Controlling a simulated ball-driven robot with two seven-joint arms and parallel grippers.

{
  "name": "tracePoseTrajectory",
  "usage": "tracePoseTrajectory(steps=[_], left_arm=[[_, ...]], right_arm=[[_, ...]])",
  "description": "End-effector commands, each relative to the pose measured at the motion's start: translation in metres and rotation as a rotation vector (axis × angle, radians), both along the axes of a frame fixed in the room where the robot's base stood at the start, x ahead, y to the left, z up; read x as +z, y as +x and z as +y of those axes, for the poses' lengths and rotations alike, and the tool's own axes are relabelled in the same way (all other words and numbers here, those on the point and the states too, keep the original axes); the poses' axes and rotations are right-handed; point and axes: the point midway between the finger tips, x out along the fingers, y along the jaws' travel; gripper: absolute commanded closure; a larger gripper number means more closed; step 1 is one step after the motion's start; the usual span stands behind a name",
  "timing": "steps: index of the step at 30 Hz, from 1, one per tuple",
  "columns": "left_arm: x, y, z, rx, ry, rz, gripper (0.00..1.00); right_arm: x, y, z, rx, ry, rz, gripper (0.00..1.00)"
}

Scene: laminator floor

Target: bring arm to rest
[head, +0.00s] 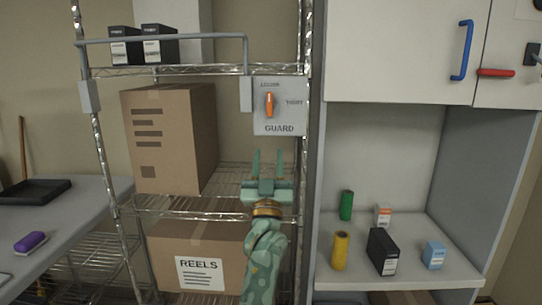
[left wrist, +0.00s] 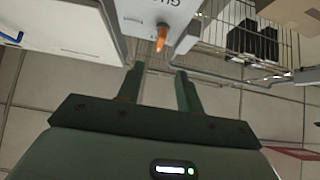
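My left gripper (head: 268,157) is raised in front of the wire shelf rack, with its fingers pointing up. It is open, with nothing between the fingers. In the left wrist view the two fingers (left wrist: 158,72) are also apart and empty. Above the fingertips is a grey GUARD panel (head: 279,128) with an orange knob (head: 269,104), which stands upright. The knob also shows beyond the fingertips in the left wrist view (left wrist: 162,39); the fingers appear apart from it. My right gripper is not in view.
The wire rack (head: 192,69) holds a large carton (head: 180,110), a REELS box (head: 165,235) and black boxes (head: 160,50). A grey bar (head: 165,39) crosses its front. At right, a cabinet shelf (head: 440,225) holds small items. A table (head: 85,205) stands at left.

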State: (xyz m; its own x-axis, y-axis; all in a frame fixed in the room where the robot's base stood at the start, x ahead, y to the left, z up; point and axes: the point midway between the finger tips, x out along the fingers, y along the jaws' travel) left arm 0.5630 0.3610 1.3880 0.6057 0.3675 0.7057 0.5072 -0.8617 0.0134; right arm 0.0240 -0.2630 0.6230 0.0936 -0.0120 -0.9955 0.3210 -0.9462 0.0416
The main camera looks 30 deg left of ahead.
Motion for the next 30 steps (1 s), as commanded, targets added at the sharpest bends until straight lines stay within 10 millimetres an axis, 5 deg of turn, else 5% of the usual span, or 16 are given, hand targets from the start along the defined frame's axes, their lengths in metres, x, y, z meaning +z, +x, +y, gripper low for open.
tracePoseTrajectory(steps=[10,20,23,25,30], left_arm=[[-0.002,0.000,0.001,-0.001,-0.001,0.000,0.64],[-0.006,0.004,0.000,-0.034,-0.027,0.013,0.64],[-0.038,0.031,-0.011,-0.111,-0.081,0.114,0.64],[-0.077,0.056,-0.029,-0.184,-0.113,0.227,0.64],[-0.225,0.083,-0.076,-0.323,-0.171,0.568,0.64]], right_arm=[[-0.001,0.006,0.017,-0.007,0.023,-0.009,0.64],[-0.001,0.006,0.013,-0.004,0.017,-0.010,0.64],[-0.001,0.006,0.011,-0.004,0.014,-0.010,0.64],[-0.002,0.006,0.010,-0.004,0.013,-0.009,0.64],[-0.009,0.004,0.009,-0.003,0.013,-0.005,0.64]])
